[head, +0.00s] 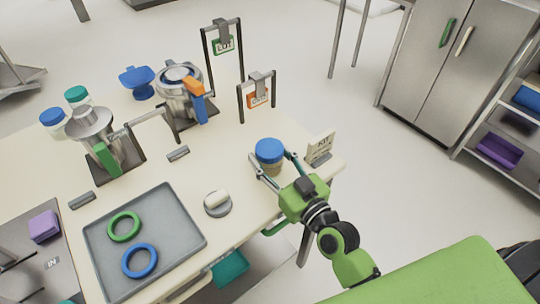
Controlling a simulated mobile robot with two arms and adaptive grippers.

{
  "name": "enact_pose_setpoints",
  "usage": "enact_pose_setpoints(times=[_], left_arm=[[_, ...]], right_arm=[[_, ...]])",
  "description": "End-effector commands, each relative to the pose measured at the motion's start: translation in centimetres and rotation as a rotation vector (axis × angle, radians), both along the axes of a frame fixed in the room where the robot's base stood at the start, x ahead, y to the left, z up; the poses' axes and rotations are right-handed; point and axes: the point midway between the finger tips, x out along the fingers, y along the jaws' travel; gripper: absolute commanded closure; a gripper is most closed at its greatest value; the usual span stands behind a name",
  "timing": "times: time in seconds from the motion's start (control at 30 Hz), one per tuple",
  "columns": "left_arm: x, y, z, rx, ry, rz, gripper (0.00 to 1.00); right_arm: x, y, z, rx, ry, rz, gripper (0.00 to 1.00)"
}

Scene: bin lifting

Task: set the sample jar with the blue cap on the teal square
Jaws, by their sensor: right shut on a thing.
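A sample jar with a blue cap (270,151) stands upright near the right edge of the table. My right gripper (273,167) reaches it from the front right, with its fingers on either side of the jar and shut on it below the cap. I cannot tell whether the jar's base touches the table. A second blue-capped jar (52,121) stands at the back left, beside a teal-capped jar (77,96). A teal surface (230,268) shows below the table's front edge; I cannot tell whether it is the teal square. My left gripper is not in view.
On the table (235,170) a small sign (320,147) stands close right of the gripper. A round dish (217,204) and a grey tray (185,240) with green and blue rings lie to the left. Metal vessels and hanging-tag stands fill the back.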

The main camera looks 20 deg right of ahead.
Motion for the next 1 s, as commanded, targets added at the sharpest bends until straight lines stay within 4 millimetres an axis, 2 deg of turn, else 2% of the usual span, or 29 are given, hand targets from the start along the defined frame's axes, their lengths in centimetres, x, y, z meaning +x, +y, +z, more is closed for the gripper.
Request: enact_pose_setpoints(times=[0.1,0.13,0.17,0.6,0.77,1.0], left_arm=[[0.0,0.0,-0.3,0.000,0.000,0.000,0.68],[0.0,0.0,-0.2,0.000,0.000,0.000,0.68],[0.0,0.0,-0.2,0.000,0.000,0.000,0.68],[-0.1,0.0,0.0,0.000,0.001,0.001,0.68],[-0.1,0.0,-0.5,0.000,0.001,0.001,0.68],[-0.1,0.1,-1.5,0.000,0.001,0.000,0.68]], right_arm=[[0.0,0.0,-0.3,0.001,-0.003,-0.001,0.83],[0.0,0.0,-0.3,0.000,0.000,-0.001,0.45],[0.0,0.0,-0.3,0.000,0.000,0.000,0.37],[-0.2,0.0,0.0,0.000,0.002,0.000,0.36],[-2.6,-0.6,-0.3,-0.004,0.003,0.001,0.36],[-7.5,-1.8,-0.4,-0.002,0.006,0.001,0.36]])
